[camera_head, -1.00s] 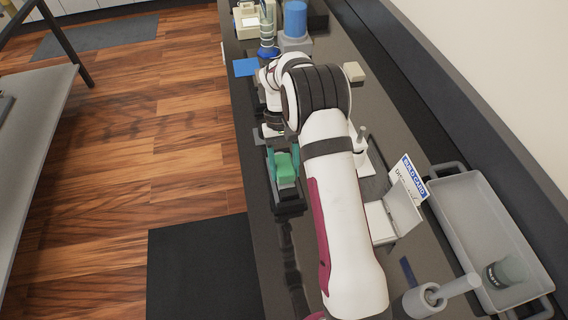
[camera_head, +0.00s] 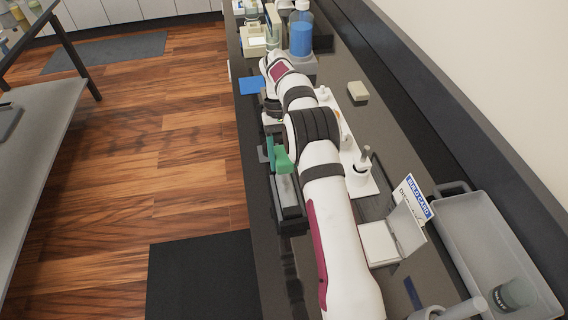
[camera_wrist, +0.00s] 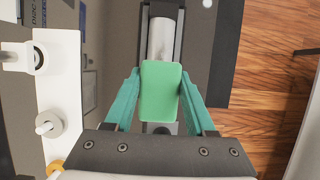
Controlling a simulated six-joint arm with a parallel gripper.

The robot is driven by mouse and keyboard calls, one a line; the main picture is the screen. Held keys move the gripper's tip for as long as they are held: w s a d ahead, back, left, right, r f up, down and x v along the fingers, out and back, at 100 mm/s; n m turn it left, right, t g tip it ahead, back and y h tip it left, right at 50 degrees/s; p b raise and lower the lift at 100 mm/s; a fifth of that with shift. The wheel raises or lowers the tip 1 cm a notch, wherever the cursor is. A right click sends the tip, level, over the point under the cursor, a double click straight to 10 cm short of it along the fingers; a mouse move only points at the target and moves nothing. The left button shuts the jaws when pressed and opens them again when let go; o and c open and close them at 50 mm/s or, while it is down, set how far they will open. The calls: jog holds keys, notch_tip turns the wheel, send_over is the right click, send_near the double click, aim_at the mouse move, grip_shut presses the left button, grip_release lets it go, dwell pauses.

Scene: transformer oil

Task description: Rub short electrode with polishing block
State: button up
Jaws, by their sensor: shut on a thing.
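The polishing block appears to be the green block (camera_wrist: 161,100) held between the two teal fingers of my gripper (camera_wrist: 160,78). The block also shows in the head view (camera_head: 283,160), at the far end of a dark, narrow holder (camera_head: 291,219). A grey-white metal cylinder (camera_wrist: 162,38), which may be the short electrode, lies in this holder in the wrist view. The block overlaps its near end there. I cannot tell if they touch. My gripper is shut on the block.
A white rack (camera_head: 360,180) with upright posts stands close right of my arm. A blue-filled bottle (camera_head: 301,38) stands at the far end. The floor side is open.

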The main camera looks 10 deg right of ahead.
aim_at(285, 171)
jog(key=shift+r, duration=2.25)
jog(key=shift+f, duration=0.15)
jog(key=shift+f, duration=2.65)
jog(key=shift+x, duration=1.45)
jog(key=shift+c, duration=0.7)
jog(key=shift+s, duration=3.1)
jog(key=shift+w, duration=3.6)
jog(key=shift+r, duration=4.1)
